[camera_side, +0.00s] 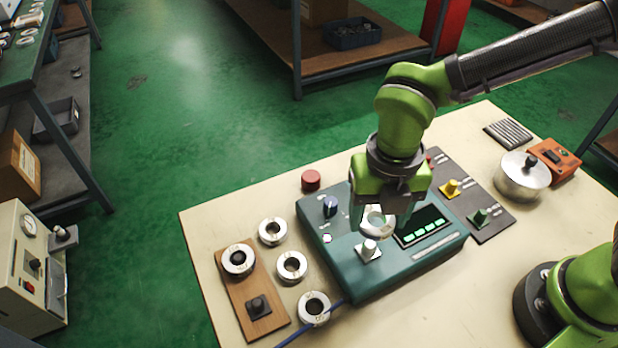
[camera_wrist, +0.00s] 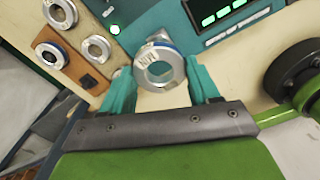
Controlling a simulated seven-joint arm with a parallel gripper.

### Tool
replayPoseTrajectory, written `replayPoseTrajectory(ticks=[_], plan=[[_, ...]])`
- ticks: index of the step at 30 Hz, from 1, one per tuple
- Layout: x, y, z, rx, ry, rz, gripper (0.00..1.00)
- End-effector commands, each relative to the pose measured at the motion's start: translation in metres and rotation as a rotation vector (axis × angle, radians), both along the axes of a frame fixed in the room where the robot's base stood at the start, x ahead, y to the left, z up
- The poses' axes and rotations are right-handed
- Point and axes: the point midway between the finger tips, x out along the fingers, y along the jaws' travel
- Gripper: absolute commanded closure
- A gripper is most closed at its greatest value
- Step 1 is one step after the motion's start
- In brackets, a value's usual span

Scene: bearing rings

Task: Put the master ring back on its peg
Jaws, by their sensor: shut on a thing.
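My gripper (camera_side: 378,222) is shut on a steel ring (camera_side: 376,219) and holds it above the teal gauge box (camera_side: 400,268), near its pale upright plug (camera_side: 368,249). In the wrist view the held ring (camera_wrist: 159,67) sits between the teal fingertips (camera_wrist: 162,75), face to the camera, with small dark lettering and a blue edge. A wooden board (camera_side: 247,287) lies at the left of the table. Its front black peg (camera_side: 258,305) is bare; its rear peg carries a steel ring (camera_side: 238,260). The bare peg also shows in the wrist view (camera_wrist: 88,81).
Three loose steel rings (camera_side: 272,231), (camera_side: 291,266), (camera_side: 313,307) lie between the board and the gauge box. A blue cable (camera_side: 318,325) runs at the front. A red button (camera_side: 311,180), a dark panel with coloured knobs (camera_side: 480,200) and a lidded pot (camera_side: 522,178) stand around.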

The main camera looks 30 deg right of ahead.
Motion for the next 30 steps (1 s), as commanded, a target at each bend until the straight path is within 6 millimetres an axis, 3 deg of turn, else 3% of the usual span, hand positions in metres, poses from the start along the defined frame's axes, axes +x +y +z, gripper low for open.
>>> replayPoseTrajectory(ticks=[3,8,18,21,25,30], plan=[[-0.001,0.002,0.015,0.002,-0.002,0.008,0.87],[-0.012,0.026,0.006,0.000,0.004,0.078,0.87],[-0.013,0.156,-0.037,0.000,0.005,0.398,0.87],[-0.010,0.183,-0.044,0.000,0.003,0.462,0.87],[-0.001,0.200,-0.043,0.001,0.000,0.500,0.87],[0.008,0.203,-0.037,-0.002,0.000,0.515,0.87]])
